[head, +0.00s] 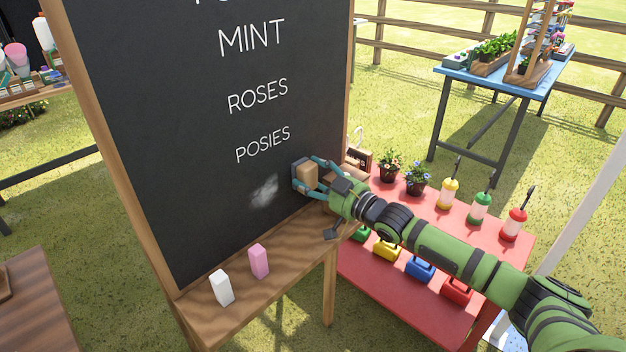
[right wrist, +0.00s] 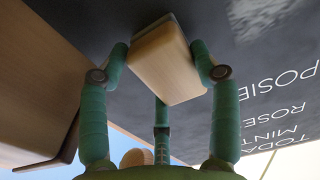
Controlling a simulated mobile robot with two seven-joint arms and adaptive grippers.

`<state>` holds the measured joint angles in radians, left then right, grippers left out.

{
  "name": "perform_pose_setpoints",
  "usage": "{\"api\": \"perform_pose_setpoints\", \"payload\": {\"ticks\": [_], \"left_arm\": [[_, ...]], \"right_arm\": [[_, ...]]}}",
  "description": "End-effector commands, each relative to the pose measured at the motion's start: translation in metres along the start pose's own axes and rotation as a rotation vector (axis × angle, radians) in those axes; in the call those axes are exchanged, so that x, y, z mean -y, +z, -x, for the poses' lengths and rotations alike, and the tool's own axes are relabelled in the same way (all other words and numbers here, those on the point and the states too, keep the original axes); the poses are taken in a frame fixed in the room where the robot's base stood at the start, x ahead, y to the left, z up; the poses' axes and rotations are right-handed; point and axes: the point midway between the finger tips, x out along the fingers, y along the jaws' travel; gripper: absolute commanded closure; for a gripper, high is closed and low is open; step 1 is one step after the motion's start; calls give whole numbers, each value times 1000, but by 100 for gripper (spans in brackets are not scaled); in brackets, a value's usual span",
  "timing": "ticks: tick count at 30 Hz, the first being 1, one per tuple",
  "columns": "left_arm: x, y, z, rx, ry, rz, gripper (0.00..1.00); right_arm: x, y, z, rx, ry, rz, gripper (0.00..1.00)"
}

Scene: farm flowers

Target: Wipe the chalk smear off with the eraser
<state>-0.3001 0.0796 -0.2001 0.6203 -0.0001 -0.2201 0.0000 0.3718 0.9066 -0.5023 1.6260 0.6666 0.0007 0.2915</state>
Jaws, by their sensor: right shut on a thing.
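The chalk smear (head: 264,190) is a white patch on the chalkboard (head: 200,130), below the word POSIES. My right gripper (head: 307,178) is shut on the eraser (head: 306,174), a wooden block with a dark grey pad. The eraser is at the board just right of the smear, pad side toward the board. In the right wrist view the eraser (right wrist: 168,62) sits between the fingers (right wrist: 163,75), with its pad close to or touching the dark board; I cannot tell which. My left gripper is not in view.
The board's wooden ledge (head: 290,262) holds a white chalk (head: 221,287) and a pink chalk (head: 259,261). A red table (head: 480,215) with flower pots and bottles stands to the right, under my right arm. A blue table (head: 505,80) stands farther back.

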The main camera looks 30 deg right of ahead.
Motion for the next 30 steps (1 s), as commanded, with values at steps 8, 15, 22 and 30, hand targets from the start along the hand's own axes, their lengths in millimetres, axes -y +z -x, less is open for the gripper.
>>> {"api": "perform_pose_setpoints", "payload": {"ticks": [8,15,22,30], "left_arm": [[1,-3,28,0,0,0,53],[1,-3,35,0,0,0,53],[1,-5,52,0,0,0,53],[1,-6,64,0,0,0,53]], "right_arm": [[26,-5,1,-3,-4,-7,63],[36,-3,2,-5,-3,-3,63],[52,-5,2,-3,-4,-5,63],[70,-2,3,-2,-2,-3,63]]}}
